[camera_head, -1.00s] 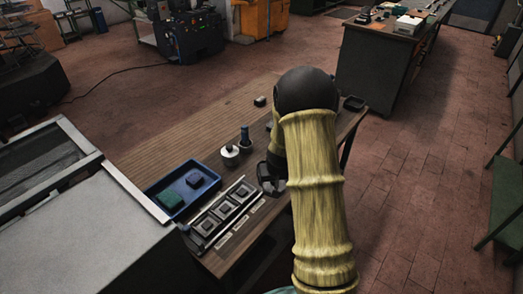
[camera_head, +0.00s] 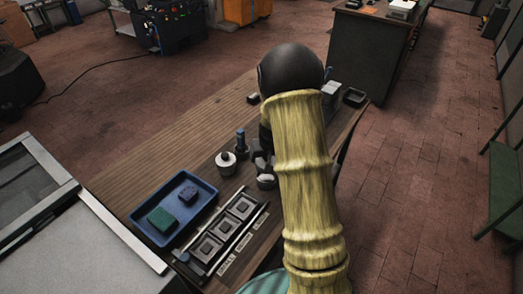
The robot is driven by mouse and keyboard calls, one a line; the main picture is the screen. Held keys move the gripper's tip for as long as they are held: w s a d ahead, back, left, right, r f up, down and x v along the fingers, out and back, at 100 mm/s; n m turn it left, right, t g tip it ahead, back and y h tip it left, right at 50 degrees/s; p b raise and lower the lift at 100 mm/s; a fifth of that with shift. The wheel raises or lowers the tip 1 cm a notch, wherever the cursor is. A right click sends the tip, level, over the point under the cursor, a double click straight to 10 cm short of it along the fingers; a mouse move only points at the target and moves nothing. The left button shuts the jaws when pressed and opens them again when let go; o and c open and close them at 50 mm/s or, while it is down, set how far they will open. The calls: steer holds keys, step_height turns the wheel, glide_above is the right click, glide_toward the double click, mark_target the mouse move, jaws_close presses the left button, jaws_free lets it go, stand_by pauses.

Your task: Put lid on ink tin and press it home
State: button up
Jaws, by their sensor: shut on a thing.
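My gripper (camera_head: 262,160) is low over the table beside the round pots, partly hidden by my own arm. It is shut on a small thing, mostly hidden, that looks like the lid. A small grey round piece (camera_head: 266,182) shows just below the fingers. I cannot tell whether it touches them.
A blue tray (camera_head: 143,213) holds a green block and a dark blue block. A rack with several square pieces (camera_head: 205,243) lies along the near edge. The table's left back is clear.

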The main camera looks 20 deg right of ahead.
steer(key=shift+w+a, duration=0.15)
steer(key=shift+s+a, duration=0.1)
steer(key=shift+s, duration=0.35)
steer(key=shift+a+f, duration=0.15)
steer(key=shift+w+f+b, duration=0.1)
steer(key=shift+f+b, duration=1.45)
steer(key=shift+f, duration=0.2)
steer(key=shift+f, duration=0.15)
steer(key=shift+f+b, duration=0.2)
steer(key=shift+b, duration=0.25)
steer(key=shift+f+b, duration=0.45)
steer(key=shift+f, duration=0.05)
steer(key=shift+f+b, duration=0.85)
steer(key=shift+f, duration=0.1)
stand_by(1.8)
